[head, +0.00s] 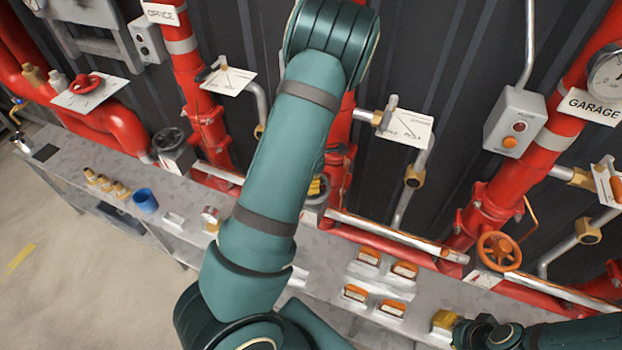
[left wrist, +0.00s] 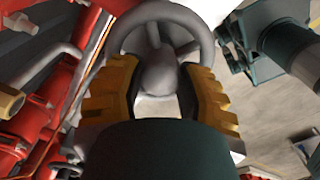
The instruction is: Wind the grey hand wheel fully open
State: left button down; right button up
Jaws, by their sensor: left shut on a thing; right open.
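The grey hand wheel (left wrist: 205,38) fills the top of the left wrist view, with its rim, spokes and round hub showing. The yellow fingers of my left gripper (left wrist: 157,95) reach in on both sides of the hub and are shut on the wheel. Exact contact points are hard to see. In the head view my own arm hides the wheel; only a bit of yellow finger of my left gripper (head: 318,187) shows beside the arm. My right gripper (head: 446,322) is open at the lower right, over the bench edge, apart from the wheel.
An orange hand wheel (head: 498,251) stands at the right and a dark wheel (head: 168,139) at the left. Red pipes (head: 205,120) line the wall. The grey bench (head: 325,262) carries orange-topped blocks (head: 404,270), a blue cup (head: 145,200) and brass fittings (head: 105,184).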

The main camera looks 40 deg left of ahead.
pick_arm(q)
jog(key=n, duration=0.3)
jog(key=shift+w, duration=0.1)
jog(key=n, duration=0.4)
jog(key=n, duration=0.7)
jog(key=shift+n, duration=0.4)
jog(key=shift+c, duration=2.3)
grip_release()
jog(key=shift+a, duration=0.1)
